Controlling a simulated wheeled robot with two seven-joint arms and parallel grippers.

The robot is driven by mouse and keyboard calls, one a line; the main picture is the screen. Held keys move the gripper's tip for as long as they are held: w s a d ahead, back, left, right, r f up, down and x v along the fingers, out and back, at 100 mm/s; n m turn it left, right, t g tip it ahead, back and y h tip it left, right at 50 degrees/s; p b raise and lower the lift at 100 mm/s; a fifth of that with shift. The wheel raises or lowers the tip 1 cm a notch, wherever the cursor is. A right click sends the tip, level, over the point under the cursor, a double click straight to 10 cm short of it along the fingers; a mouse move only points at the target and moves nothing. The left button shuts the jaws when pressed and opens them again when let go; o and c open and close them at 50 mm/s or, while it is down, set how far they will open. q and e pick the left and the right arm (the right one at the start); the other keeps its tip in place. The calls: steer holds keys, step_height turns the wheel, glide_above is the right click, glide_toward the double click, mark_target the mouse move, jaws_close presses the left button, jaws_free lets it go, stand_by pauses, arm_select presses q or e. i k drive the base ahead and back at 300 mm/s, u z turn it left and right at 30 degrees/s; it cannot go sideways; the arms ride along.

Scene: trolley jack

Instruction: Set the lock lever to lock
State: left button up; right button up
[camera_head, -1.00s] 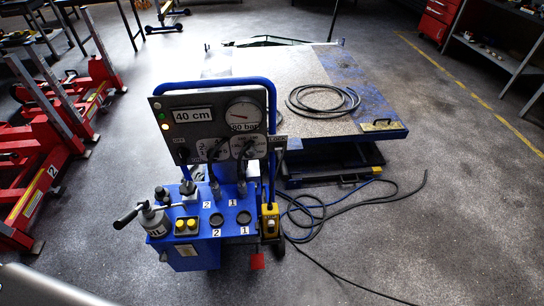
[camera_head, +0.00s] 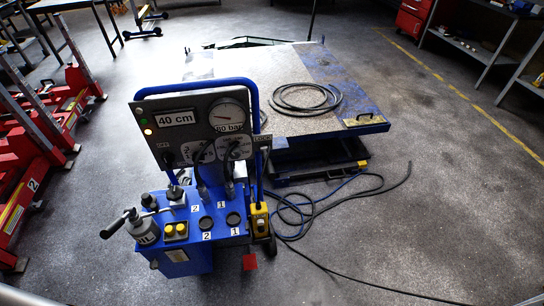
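A blue trolley-jack control unit (camera_head: 180,263) stands upright on the floor left of centre. A black handle (camera_head: 117,222) sticks out left from a grey cylinder (camera_head: 144,228) on the unit's top. I cannot tell for certain which lever is the lock lever, or its setting. Neither gripper shows.
A low blue-edged lift table (camera_head: 362,127) with a coiled hose (camera_head: 306,98) stands behind the unit. Hoses (camera_head: 330,197) lie on the floor to the right. Red lifting equipment (camera_head: 40,140) stands at left. The floor in the right foreground is mostly clear apart from a cable.

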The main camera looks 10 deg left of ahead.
mark_target(271, 172)
steer(key=z, duration=0.25)
steer(key=k, duration=0.85)
steer(key=u, duration=0.4)
